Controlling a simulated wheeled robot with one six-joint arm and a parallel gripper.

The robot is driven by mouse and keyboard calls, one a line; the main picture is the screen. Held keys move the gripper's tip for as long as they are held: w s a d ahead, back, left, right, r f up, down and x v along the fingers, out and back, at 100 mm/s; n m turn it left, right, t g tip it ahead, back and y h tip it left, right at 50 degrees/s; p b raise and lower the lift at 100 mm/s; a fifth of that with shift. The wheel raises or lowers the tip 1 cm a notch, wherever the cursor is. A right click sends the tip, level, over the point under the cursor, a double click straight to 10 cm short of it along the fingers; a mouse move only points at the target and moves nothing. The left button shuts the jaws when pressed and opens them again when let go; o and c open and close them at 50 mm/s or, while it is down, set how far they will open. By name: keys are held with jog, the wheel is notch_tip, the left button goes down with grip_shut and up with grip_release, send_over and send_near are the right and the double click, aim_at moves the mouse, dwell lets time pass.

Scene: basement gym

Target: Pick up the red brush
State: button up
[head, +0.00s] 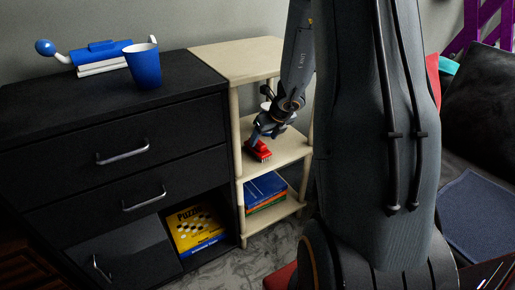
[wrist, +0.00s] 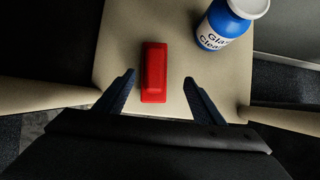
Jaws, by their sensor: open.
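The red brush (wrist: 154,72) lies on a pale wooden shelf board (wrist: 118,44) in the wrist view, long side pointing away from me. In the head view the red brush (head: 259,150) shows on the middle board of the wooden shelf unit, partly under my gripper. My gripper (wrist: 160,82) is open in the wrist view. Its two dark fingers stand apart, one on each side of the brush's near end, with nothing held. In the head view my gripper (head: 257,137) is just above the brush. I cannot tell how high the fingertips are over the board.
A blue and white glass cleaner bottle (wrist: 222,25) stands right of the brush, beyond the right finger. Shelf posts flank the board. A dark drawer cabinet (head: 120,150) stands to the left, bearing a blue cup (head: 144,67). Books (head: 264,190) lie on the board below.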

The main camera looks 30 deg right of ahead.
aim_at(257, 144)
jog(key=w+f, duration=0.1)
jog(key=a+f+b, duration=0.1)
jog(key=w+f, duration=0.1)
jog(key=f, duration=0.1)
jog(key=shift+w+a+b, duration=0.2)
jog(key=shift+w+b, duration=0.1)
jog(key=shift+b, duration=0.1)
jog(key=shift+w+d+f, duration=0.1)
jog(key=shift+w+f, duration=0.2)
jog(key=shift+f, duration=0.2)
jog(key=shift+c, duration=0.5)
jog(key=c, duration=1.2)
jog(key=shift+o, duration=0.2)
jog(key=shift+r, duration=0.1)
jog(key=shift+r+p, duration=0.45)
jog(key=shift+r, duration=0.35)
jog(key=s+b, duration=0.4)
jog(key=s, duration=1.4)
jog(key=shift+d, duration=0.35)
jog(key=shift+f, duration=0.1)
